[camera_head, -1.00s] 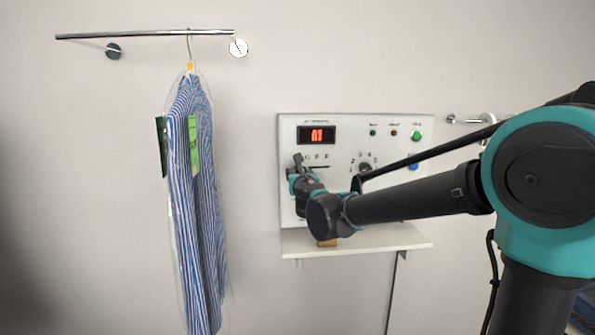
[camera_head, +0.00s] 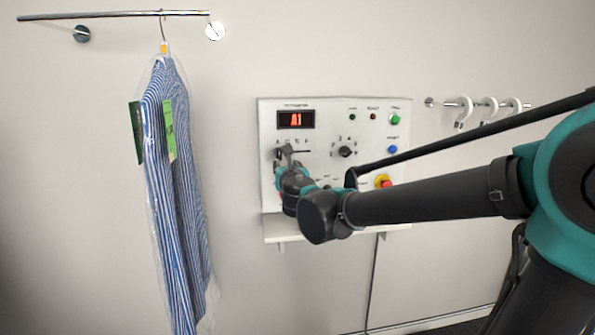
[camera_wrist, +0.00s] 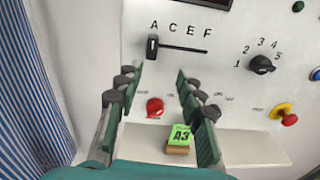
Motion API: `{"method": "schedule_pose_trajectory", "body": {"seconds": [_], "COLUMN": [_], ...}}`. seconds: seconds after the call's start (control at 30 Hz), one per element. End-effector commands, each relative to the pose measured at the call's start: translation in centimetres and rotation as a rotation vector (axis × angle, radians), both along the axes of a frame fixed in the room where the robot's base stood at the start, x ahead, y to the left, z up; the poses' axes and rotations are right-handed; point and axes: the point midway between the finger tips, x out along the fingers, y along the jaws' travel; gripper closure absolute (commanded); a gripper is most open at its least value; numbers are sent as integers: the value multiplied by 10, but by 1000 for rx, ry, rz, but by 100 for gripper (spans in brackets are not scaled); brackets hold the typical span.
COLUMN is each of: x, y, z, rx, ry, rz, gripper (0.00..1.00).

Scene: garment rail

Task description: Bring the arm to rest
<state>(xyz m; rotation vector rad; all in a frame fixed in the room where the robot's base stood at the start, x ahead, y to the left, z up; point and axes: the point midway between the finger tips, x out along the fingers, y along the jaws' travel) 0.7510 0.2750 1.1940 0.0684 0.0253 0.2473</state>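My gripper (camera_wrist: 155,100) is open and empty in the wrist view, its two fingers apart in front of the white control panel (camera_wrist: 225,45). In the head view my gripper (camera_head: 287,158) is small and in front of the lower left part of the panel (camera_head: 325,112), with my arm stretched in from the right. The slider (camera_wrist: 152,46) stands at the left end of its slot, below the letter A. A red knob (camera_wrist: 155,107) shows between the fingers. The display (camera_head: 296,119) reads what looks like A1.
A striped shirt in clear wrap (camera_head: 178,200) hangs from a wall rail (camera_head: 110,15) at the left. A shelf (camera_wrist: 235,147) below the panel carries a block with a green A3 tag (camera_wrist: 179,138). White hooks (camera_head: 488,108) line a rail at the right.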

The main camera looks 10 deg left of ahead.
Motion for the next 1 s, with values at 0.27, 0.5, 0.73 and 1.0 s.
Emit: {"method": "schedule_pose_trajectory", "body": {"seconds": [0.27, 0.5, 0.73, 1.0], "x": [1, -52, -150, -247], "y": [-145, -266, -330, -323], "z": [-78, -179, -285, -356], "rx": [578, 1242, 1941, 2528], "ry": [249, 415, 465, 406], "rz": [-349, -773, -1264, -1752], "gripper": [62, 62, 62, 62]}}
